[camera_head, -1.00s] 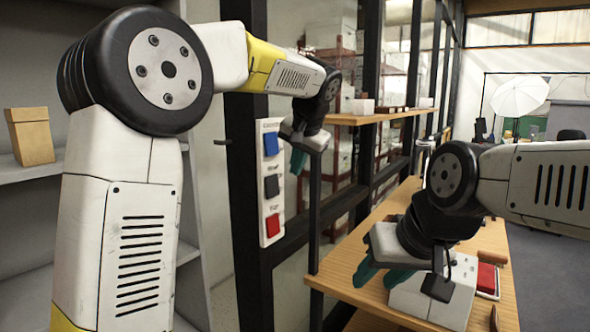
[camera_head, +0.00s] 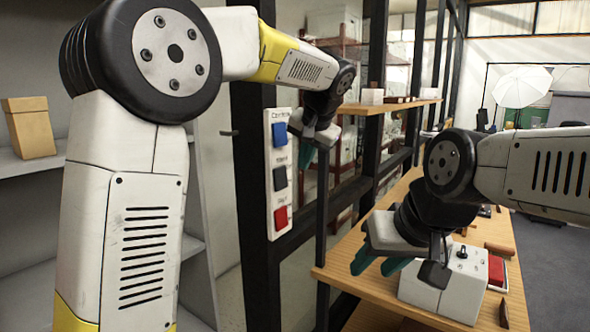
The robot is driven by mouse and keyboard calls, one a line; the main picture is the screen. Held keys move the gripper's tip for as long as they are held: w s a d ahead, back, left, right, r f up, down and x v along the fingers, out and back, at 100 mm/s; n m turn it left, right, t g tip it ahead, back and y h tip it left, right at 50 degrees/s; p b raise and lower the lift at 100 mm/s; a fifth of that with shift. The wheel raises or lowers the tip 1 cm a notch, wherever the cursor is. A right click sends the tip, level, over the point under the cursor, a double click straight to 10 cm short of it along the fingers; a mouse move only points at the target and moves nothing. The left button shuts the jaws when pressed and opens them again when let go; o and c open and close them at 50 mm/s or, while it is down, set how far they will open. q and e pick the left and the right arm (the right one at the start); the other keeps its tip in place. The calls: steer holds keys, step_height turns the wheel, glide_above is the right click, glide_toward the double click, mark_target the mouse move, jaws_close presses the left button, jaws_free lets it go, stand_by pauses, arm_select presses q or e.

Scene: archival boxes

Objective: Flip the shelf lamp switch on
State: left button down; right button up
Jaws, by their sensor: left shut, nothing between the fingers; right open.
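A white wall panel (camera_head: 270,196) on a dark post carries a blue switch (camera_head: 279,134), a black switch (camera_head: 280,179) and a red switch (camera_head: 281,217). Its small labels are too blurred to read surely. A white box (camera_head: 423,285) on the wooden bench has a small toggle (camera_head: 462,252) on top. I cannot tell which is the shelf lamp switch. My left gripper (camera_head: 303,160), with teal fingers, is shut and empty just right of the panel, near the black switch's height; contact is unclear. My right gripper (camera_head: 375,265) is open beside the white box's left side.
The wooden bench (camera_head: 345,272) runs along the dark-framed partition. A wooden shelf (camera_head: 388,105) with small boxes is above it. A red item (camera_head: 496,270) lies right of the white box. A tan box (camera_head: 29,127) stands on grey shelving at left. Floor is clear at right.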

mark_target(283, 183)
arm_select(q)
steer(key=shift+w+a+f, duration=0.75)
steer(key=shift+w+f, duration=0.45)
steer(key=shift+f, duration=0.1)
steer(key=shift+w+a+f, duration=0.8)
steer(key=shift+w+f, duration=0.45)
steer(key=shift+f, duration=0.05)
steer(key=shift+w+a+f, duration=0.75)
steer(key=shift+w+f, duration=0.45)
steer(key=shift+f, duration=0.1)
steer(key=shift+w+a+f, duration=0.1)
steer(key=shift+a, duration=0.1)
steer(key=shift+r, duration=0.2)
steer(key=shift+r, duration=0.65)
